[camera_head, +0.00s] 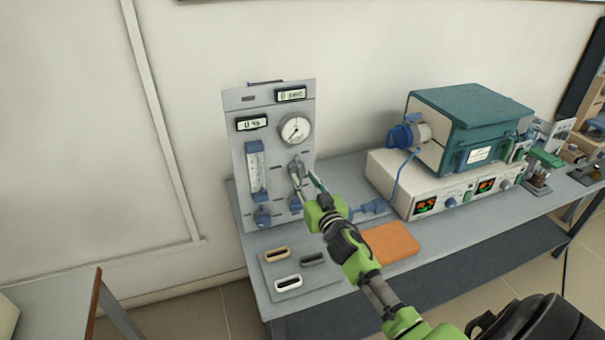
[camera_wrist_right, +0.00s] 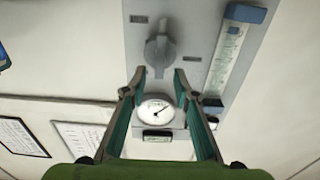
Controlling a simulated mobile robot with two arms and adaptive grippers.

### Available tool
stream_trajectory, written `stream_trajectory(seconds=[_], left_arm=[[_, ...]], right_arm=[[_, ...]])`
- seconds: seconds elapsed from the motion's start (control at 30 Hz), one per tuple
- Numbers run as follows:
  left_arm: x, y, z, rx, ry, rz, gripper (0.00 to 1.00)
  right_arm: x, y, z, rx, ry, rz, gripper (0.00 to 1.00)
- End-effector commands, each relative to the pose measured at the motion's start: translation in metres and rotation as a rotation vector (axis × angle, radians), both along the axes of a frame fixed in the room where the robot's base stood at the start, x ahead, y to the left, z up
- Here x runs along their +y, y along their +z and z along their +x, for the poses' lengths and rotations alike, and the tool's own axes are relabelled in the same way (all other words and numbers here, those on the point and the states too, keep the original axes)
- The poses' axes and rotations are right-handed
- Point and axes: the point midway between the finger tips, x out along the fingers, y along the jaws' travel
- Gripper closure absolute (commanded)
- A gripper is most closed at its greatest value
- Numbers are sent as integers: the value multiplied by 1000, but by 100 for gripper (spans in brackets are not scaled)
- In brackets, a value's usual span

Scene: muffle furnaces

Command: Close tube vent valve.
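A grey gas panel (camera_head: 277,150) stands upright at the back left of the bench. Its grey valve knob (camera_head: 295,164) sits below the round gauge (camera_head: 295,129); a second knob (camera_head: 295,203) is lower down. I cannot read which is labelled tube vent. In the wrist view, which is upside down, the grey knob (camera_wrist_right: 160,51) has its bar roughly upright, with the gauge (camera_wrist_right: 155,110) nearer. My right gripper (camera_wrist_right: 160,72) is open, its fingertips either side of the knob's near end; contact cannot be told. It also shows in the head view (camera_head: 307,182). My left gripper is not in view.
A flowmeter (camera_head: 256,172) with blue ends is left of the knob. Several handled pieces (camera_head: 289,282) lie on a grey plate in front. An orange block (camera_head: 391,243) is beneath my right arm. A teal-topped furnace (camera_head: 470,115) on a white controller (camera_head: 440,196) stands to the right.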

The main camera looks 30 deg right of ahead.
Motion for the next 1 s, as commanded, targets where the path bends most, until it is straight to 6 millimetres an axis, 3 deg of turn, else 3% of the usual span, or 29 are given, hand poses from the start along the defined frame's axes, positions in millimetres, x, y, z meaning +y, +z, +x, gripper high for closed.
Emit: stream_trajectory(seconds=[0.2, 0.57, 0.6, 0.7, 1.0], left_arm=[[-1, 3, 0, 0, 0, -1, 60], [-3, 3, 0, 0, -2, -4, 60], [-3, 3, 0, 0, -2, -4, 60], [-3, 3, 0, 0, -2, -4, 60], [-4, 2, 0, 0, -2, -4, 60]], right_arm=[[-5, 1, 21, -1, 0, 1, 73], [-6, 0, 26, 0, 0, 0, 73], [-6, 0, 26, 0, -1, 0, 76], [-6, 0, 25, 0, -1, 0, 100], [-6, 0, 25, 2, -1, -8, 100]])
